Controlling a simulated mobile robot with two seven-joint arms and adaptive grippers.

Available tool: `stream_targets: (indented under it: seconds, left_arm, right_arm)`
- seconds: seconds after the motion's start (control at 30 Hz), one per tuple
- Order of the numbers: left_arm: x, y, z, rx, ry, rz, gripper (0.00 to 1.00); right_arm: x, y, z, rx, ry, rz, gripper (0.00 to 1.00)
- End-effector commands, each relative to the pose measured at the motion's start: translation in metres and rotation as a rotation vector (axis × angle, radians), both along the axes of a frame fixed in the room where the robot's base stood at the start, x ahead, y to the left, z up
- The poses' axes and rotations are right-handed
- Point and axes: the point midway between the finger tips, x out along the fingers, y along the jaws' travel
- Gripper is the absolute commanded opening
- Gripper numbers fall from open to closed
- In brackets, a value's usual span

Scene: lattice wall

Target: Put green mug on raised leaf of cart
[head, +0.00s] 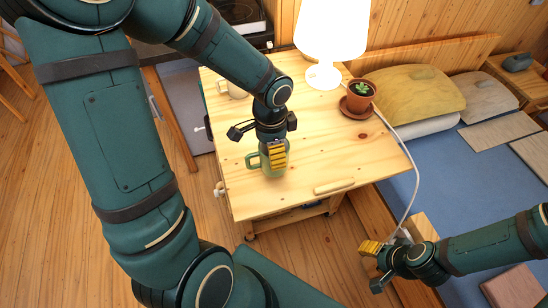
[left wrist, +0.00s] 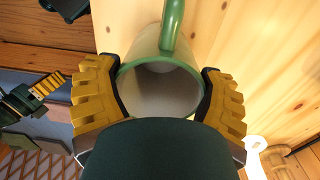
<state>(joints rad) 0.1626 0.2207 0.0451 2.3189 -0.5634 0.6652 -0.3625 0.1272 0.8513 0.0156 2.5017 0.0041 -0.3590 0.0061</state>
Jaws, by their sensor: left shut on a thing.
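The green mug (head: 254,161) is at my left gripper (head: 276,154), over the pale wooden top of the cart (head: 360,150). In the left wrist view the mug (left wrist: 160,88) is between the two yellow fingers, pale inside with a green rim and handle. My left gripper is shut on its sides. The fingers hide part of the mug in the head view. I cannot tell whether its base touches the wood. My right gripper (head: 371,249) is low at the right, beyond the cart's front right side and apart from the mug; its finger opening is unclear.
A white lamp (head: 331,35) and a potted plant (head: 360,93) stand on the cart's back part. A wooden bar (head: 334,187) lies near the front edge. A blue bed (head: 455,180) is at the right.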

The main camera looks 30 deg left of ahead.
Motion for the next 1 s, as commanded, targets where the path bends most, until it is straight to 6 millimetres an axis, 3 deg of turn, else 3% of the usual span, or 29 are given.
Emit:
stream_targets:
  seconds: [0.23,0.63,0.67,0.7,1.0]
  left_arm:
    - [0.0,0.0,-0.032,-0.001,0.002,-0.001,0.31]
    - [0.0,0.0,-0.037,-0.001,-0.001,0.0,0.31]
    - [0.0,0.0,-0.036,-0.001,-0.001,0.0,0.87]
    - [0.0,0.0,-0.036,-0.001,-0.001,0.0,1.0]
    - [0.0,0.0,-0.035,0.0,0.0,0.0,1.0]
  right_arm:
    - [-0.003,0.0,-0.01,0.002,0.007,0.005,0.48]
    - [-0.004,0.001,-0.013,0.002,0.009,0.007,0.48]
    - [-0.004,0.001,-0.012,0.002,0.009,0.007,0.48]
    - [-0.004,0.001,-0.012,0.002,0.009,0.007,0.48]
    - [-0.004,0.001,-0.011,0.002,0.009,0.007,0.48]
